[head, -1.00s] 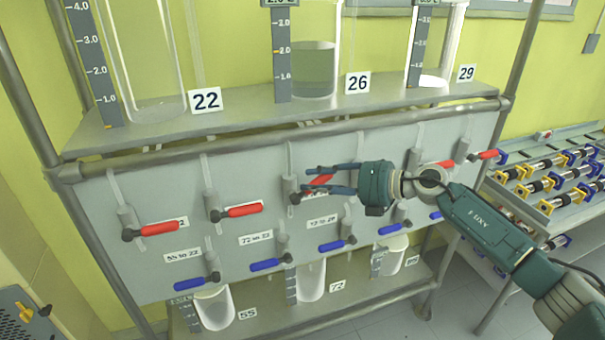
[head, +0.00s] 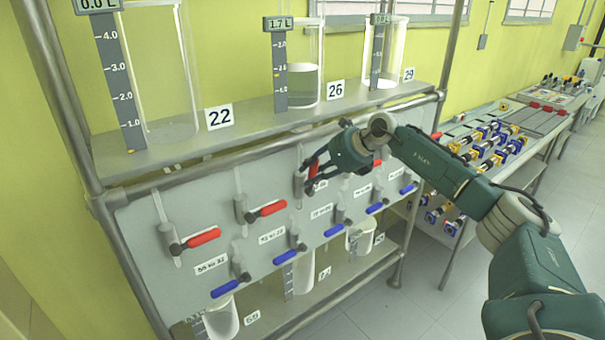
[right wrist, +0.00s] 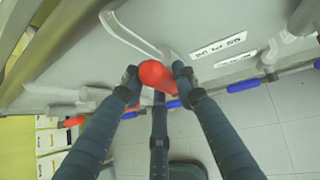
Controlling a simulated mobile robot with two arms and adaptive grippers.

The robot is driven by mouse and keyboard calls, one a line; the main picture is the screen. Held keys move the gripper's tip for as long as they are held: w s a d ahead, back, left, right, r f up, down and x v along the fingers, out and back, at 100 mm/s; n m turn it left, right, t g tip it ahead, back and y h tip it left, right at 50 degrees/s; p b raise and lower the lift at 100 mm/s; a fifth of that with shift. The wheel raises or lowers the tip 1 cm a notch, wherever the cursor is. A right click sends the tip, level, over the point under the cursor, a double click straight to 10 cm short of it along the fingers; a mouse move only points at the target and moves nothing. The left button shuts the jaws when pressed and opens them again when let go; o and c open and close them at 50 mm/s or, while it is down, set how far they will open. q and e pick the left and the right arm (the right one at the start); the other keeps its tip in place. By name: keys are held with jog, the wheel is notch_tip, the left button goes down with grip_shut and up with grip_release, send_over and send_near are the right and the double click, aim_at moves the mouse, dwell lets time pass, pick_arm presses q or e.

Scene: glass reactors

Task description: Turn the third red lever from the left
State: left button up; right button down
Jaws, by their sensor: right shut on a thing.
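Red levers stand in a row on the grey panel (head: 150,255). The first red lever (head: 202,238) and second red lever (head: 267,210) point right, tilted slightly up. My right gripper (head: 310,172) is shut on the third red lever (head: 313,167), which slants steeply upward and is partly hidden by the fingers. In the right wrist view, the gripper (right wrist: 156,78) has its fingers around the third lever's red handle (right wrist: 155,74). My left gripper is not in view.
Blue levers (head: 286,257) run in a row below the red ones. Glass vessels (head: 305,85) stand on the upper shelf, labelled 22, 26 and 29. Smaller vessels (head: 222,318) stand on the lower shelf. A bench with blue and yellow fittings (head: 490,140) is at the right.

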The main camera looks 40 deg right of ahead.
jog(key=shift+a+n+h, duration=0.3)
jog(key=shift+a, duration=0.1)
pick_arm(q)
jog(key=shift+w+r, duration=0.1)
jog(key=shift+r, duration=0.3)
pick_arm(e)
jog(key=shift+f, duration=0.1)
jog(key=c, duration=1.7)
grip_release()
jog(key=o, duration=0.4)
jog(key=shift+w, duration=0.1)
jog(key=shift+c, duration=0.2)
jog(key=v, duration=1.2)
jog(key=shift+a, duration=0.2)
